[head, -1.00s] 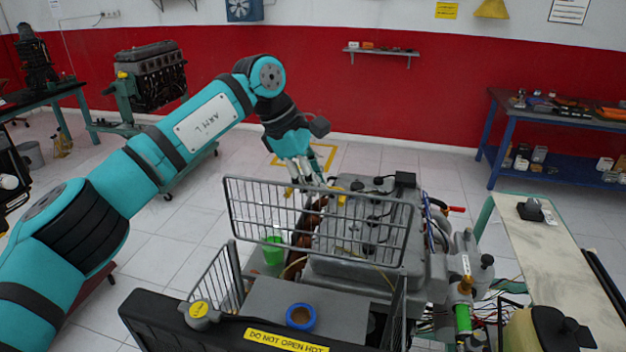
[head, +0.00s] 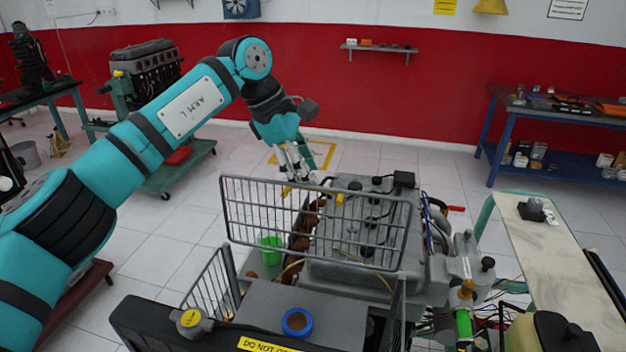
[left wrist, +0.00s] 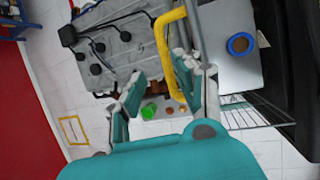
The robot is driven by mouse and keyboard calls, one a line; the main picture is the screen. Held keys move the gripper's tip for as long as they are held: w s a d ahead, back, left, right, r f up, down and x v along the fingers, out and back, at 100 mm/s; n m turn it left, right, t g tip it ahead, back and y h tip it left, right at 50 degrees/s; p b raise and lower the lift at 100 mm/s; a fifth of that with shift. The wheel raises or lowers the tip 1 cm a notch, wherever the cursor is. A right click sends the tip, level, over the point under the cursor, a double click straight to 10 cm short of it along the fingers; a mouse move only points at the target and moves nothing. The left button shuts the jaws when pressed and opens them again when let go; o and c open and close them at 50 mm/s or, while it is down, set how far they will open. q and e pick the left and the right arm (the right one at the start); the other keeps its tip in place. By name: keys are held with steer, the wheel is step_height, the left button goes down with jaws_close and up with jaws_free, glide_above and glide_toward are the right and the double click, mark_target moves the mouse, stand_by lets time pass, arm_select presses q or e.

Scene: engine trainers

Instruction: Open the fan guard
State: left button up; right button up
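The fan guard is a grey wire grille (head: 318,250) standing upright across the front of the engine (head: 350,262) in the head view. My left gripper (head: 301,180) is above and behind the guard's top edge, pointing down. In the left wrist view its fingers (left wrist: 158,88) are spread apart, with nothing clearly held. My right gripper is not in view.
A grey box top with a blue-ringed cap (head: 298,322) lies in front of the guard, with a side wire panel (head: 212,280) at left. A green cup (head: 270,250) is beyond it. A workbench (head: 545,235) stands at right. Open floor lies left.

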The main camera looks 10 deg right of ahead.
arm_select(q)
steer(key=v, duration=0.8)
steer(key=shift+w, duration=0.15)
